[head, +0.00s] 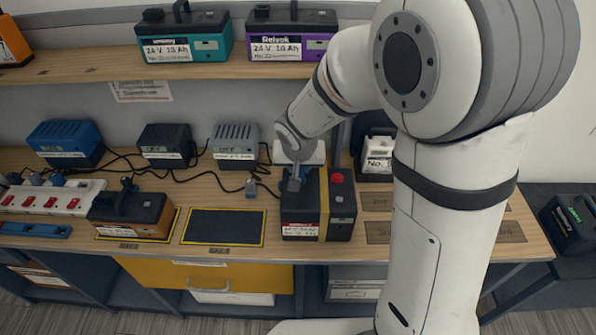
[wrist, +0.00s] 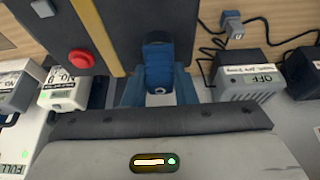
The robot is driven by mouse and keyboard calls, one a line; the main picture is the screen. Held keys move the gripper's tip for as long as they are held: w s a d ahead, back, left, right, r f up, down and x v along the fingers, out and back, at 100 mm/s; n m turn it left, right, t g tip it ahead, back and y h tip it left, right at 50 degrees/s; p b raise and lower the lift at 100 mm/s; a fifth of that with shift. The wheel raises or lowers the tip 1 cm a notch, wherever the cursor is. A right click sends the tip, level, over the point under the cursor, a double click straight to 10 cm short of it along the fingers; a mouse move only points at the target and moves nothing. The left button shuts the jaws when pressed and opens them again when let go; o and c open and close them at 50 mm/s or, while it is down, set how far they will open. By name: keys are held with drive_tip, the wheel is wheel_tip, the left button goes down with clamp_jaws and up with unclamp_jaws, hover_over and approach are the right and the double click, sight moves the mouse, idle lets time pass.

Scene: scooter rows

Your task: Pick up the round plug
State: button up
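A blue ribbed plug, which I take for the round plug, shows in the wrist view (wrist: 158,72), with a dark round part at its far end. It is at the dark unit with a yellow stripe and a red button (head: 337,212). My gripper (head: 294,182) is over the left part of that unit. In the wrist view its blue fingers (wrist: 159,92) lie along both sides of the plug, with no clear gap. In the head view the plug is mostly hidden by my gripper. I cannot tell whether it is still seated in the unit.
A grey square plug (head: 250,188) on a cable stands left of the unit. An empty dark yellow-edged mat (head: 222,227) lies in front of it. Chargers (head: 236,146) with cables line the back. A shelf (head: 90,67) with batteries hangs above.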

clamp_jaws()
drive_tip(key=shift+r, duration=0.1)
